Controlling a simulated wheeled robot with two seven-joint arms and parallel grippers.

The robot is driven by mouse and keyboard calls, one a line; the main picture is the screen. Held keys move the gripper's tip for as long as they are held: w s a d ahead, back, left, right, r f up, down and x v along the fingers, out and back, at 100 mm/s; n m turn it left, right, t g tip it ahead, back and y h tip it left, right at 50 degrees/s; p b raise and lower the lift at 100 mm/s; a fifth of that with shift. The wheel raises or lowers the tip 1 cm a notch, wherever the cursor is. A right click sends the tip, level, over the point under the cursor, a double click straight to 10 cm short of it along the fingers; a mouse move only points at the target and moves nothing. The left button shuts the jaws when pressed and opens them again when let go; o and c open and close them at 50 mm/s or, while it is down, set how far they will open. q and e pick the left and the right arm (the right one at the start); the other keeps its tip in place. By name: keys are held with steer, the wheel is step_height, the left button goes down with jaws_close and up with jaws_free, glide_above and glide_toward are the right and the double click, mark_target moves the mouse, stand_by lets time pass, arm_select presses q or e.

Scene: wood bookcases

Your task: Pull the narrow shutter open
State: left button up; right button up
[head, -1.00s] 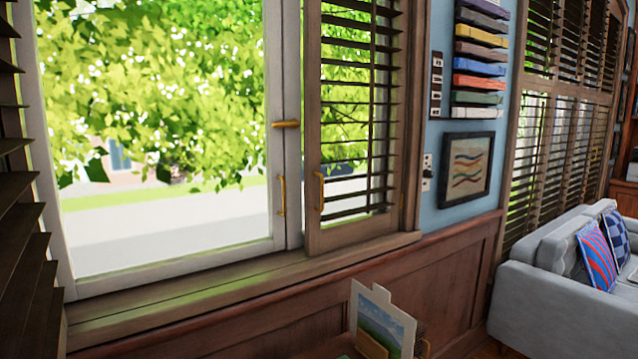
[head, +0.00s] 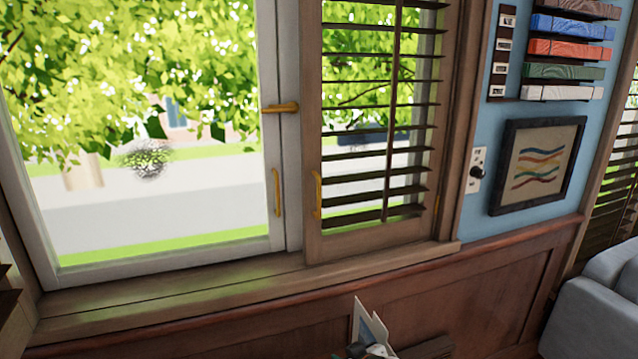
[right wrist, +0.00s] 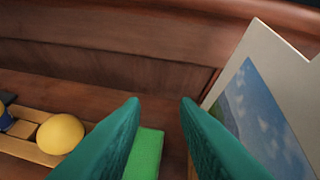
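The narrow shutter (head: 372,232) is a wooden louvred panel on the right side of the window in the head view. A small upright brass handle (head: 318,195) is on its left stile. The shutter stands over the right part of the window opening, with its left stile beside the white window frame. My right gripper (right wrist: 161,103) shows in the right wrist view as two teal fingers, apart with nothing held between them. It is low, facing the wood panelling, and does not touch the shutter. My left gripper is not in view.
The white window (head: 292,130) has its own brass latch (head: 280,108) and handle (head: 277,193). A landscape picture card (right wrist: 255,120), a green block (right wrist: 146,152) and a yellow ball (right wrist: 60,134) are near my right fingers. A grey sofa (head: 600,310) stands at right.

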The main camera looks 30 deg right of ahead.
steer(key=w+d+r+t, duration=0.2)
steer(key=w+r, duration=0.1)
steer(key=r, duration=0.7)
steer(key=w+d+r+t, duration=0.2)
steer(key=w+r, duration=0.1)
steer(key=r, duration=0.6)
steer(key=t+y+p, duration=0.1)
steer(key=t+p, duration=0.1)
steer(key=t, duration=0.1)
glide_toward(320, 194)
steer(key=w+p, duration=0.3)
steer(key=w, duration=0.6)
steer(key=shift+w+d, duration=0.15)
steer(key=shift+w+f, duration=0.1)
steer(key=shift+w, duration=0.5)
steer(key=shift+c, duration=0.3)
jaws_close()
